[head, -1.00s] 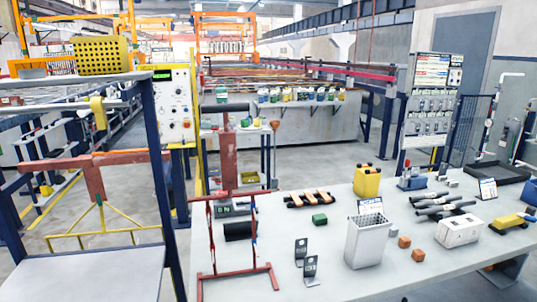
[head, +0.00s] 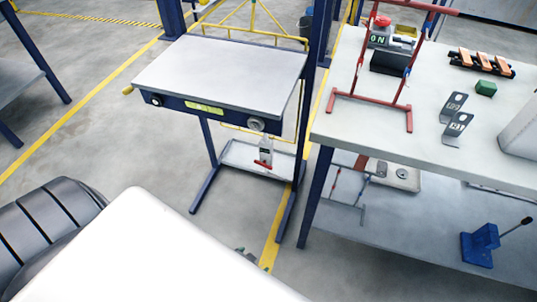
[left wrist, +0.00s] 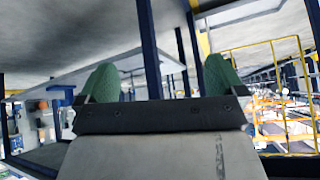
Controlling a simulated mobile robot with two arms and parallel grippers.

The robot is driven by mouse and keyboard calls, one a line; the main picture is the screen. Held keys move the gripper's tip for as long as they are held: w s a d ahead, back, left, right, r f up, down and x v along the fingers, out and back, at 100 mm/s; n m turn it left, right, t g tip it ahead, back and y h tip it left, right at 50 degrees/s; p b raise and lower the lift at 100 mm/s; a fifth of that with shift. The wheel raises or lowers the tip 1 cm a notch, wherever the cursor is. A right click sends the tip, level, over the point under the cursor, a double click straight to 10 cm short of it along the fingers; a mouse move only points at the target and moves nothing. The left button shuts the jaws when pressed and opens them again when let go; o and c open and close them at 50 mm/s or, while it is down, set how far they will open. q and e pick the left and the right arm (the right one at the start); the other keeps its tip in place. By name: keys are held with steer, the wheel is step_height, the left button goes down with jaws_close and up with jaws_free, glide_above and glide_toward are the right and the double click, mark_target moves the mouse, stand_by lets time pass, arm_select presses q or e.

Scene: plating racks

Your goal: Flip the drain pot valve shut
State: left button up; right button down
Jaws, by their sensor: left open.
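In the head view a small pale grey fitting (head: 265,150) with a red lever (head: 263,165) sits low under the small blue-framed table, above its lower tray; it looks like the drain pot valve. The lever lies roughly crosswise, slightly tilted; its exact setting is too small to tell. In the left wrist view my left gripper (left wrist: 160,80) is open, with two green fingertips wide apart and nothing between them. The valve cannot be made out in that view. My right gripper is not in view.
The small table (head: 222,68) has a bare grey top and a lower tray (head: 235,156). At right a workbench (head: 430,150) carries a red rack (head: 370,108) and metal brackets. A blue lever device (head: 482,243) stands on its lower shelf. Open floor lies left of the small table.

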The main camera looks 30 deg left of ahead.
arm_select(q)
steer(key=w+a+r+t+y+b, duration=0.1)
steer(key=w+a+r+t+b, duration=0.15)
steer(key=w, duration=0.25)
steer(key=w+a+r+t+b, duration=0.1)
steer(key=w+r+t+b, duration=0.15)
steer(key=w, duration=0.35)
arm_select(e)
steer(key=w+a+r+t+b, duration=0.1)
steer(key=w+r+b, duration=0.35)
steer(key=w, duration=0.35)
arm_select(q)
steer(key=n+t+y+b, duration=0.1)
steer(key=t+y+b, duration=0.1)
steer(key=t+y, duration=0.25)
glide_toward(263, 166)
steer(key=w+a, duration=0.1)
steer(key=w, duration=0.1)
steer(key=shift+h, duration=0.65)
steer(key=b+x, duration=0.1)
steer(key=x, duration=0.8)
steer(key=shift+w+a+r, duration=0.1)
steer(key=shift+a, duration=0.1)
steer(key=shift+w+a, duration=0.1)
steer(key=shift+w, duration=0.3)
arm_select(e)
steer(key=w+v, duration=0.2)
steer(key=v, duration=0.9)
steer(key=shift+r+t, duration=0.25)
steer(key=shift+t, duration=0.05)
